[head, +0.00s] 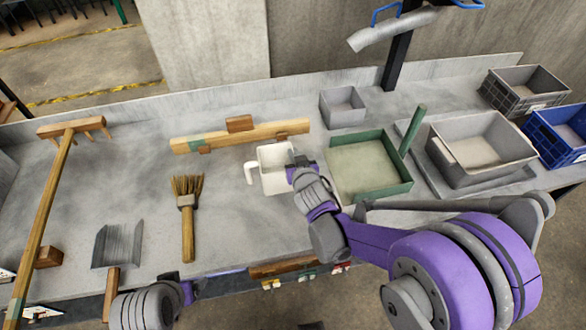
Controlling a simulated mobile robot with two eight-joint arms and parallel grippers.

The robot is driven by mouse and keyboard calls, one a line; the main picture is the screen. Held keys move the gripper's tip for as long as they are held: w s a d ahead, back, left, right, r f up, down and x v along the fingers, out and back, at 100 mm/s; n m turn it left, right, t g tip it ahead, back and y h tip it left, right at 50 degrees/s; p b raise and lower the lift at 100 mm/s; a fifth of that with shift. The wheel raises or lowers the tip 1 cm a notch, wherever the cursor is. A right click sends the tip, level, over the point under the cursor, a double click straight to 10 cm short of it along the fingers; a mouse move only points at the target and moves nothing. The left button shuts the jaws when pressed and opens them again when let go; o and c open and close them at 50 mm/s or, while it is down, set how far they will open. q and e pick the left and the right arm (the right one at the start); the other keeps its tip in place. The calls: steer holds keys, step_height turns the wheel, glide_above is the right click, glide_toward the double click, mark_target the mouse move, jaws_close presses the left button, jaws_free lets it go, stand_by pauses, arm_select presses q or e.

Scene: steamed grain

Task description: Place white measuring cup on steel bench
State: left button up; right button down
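The white measuring cup (268,181) is in the middle of the head view, upright with its handle to the left, over the grey steel bench (225,235). I cannot tell whether it rests on the bench or hangs just above it. My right gripper (294,163) is at the cup's right rim and overlaps it. Its fingers are small and partly hidden by the wrist, so its grip on the rim is unclear. My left gripper (180,284) is low at the bench's front edge, away from the cup; its fingers are not clearly seen.
Right of the cup stands a green-rimmed tray (369,195); grey bins (487,174) and a blue crate (557,142) are farther right. A wooden bar (262,133) lies behind. A brush (188,225), dustpan (118,245) and rake (45,210) lie left. Bare bench surrounds the brush.

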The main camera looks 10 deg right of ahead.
steer(key=shift+f+b, duration=0.35)
steer(key=shift+f, duration=1.8)
steer(key=shift+f, duration=0.25)
steer(key=c, duration=1.1)
jaws_free()
steer(key=shift+r, duration=0.1)
steer(key=shift+r, duration=0.1)
